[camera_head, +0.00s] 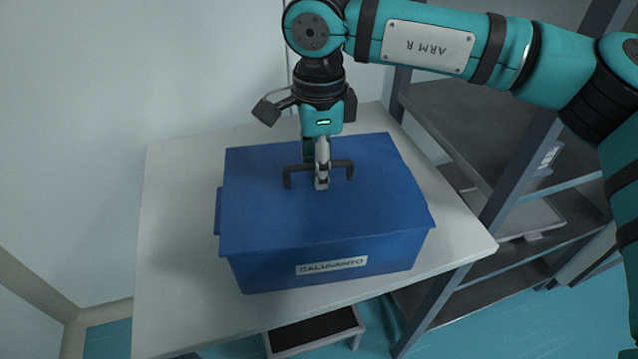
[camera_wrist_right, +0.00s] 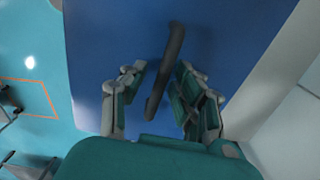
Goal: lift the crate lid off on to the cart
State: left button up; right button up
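A blue crate (camera_head: 270,275) with a label on its front stands on a white table. Its blue lid (camera_head: 265,210) sits on top, closed over it, and hides the inside. A dark bar handle (camera_head: 343,167) rises from the middle of the lid. My right gripper (camera_head: 319,175) points down at the handle, with its fingers on either side of the bar. In the right wrist view, the handle (camera_wrist_right: 165,75) runs between the two open fingers, with gaps beside it. The right gripper (camera_wrist_right: 160,72) holds nothing. My left gripper is out of view. I cannot make out a cart.
The white table (camera_head: 175,230) has bare room to the left of the crate. A grey shelf rack (camera_head: 460,115) stands close on the right. A low step with a dark top (camera_head: 312,330) is by the table's front edge. A wall is behind.

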grip_shut()
jog(key=shift+r, duration=0.1)
dwell(0.4)
